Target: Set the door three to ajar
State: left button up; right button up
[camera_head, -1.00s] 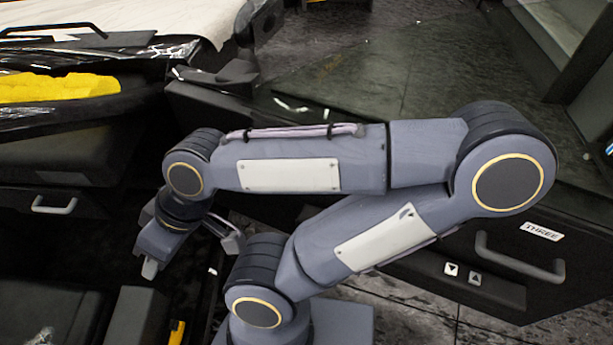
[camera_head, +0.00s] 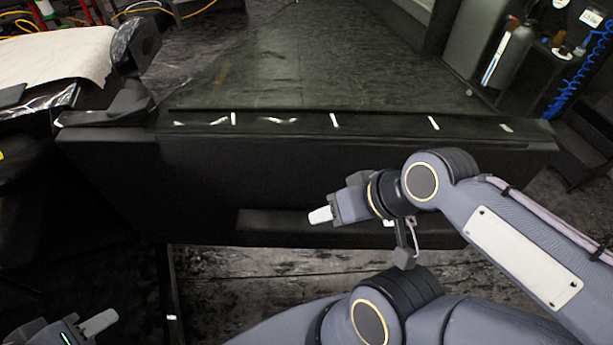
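A long black door panel (camera_head: 200,190) spans the middle of the head view, with a pane of dark glass rising behind its top edge. A ledge like an armrest (camera_head: 285,226) runs along its lower part. No THREE label or handle is readable on it now.
A pale sheet (camera_head: 55,58) covers a dark surface at the upper left. A grey bottle (camera_head: 507,55) and a blue coiled hose (camera_head: 582,72) are at the upper right. Bare dark floor (camera_head: 260,265) shows below the panel.

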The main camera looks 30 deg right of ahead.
aim_at(229, 175)
jog(key=z, duration=0.85)
jog(key=i+l, duration=0.1)
jog(key=l, duration=0.3)
jog(key=i+l, duration=0.1)
jog(key=l, duration=0.3)
jog(key=i+l+z, duration=0.1)
jog(key=l, duration=0.5)
jog(key=i+j, duration=0.05)
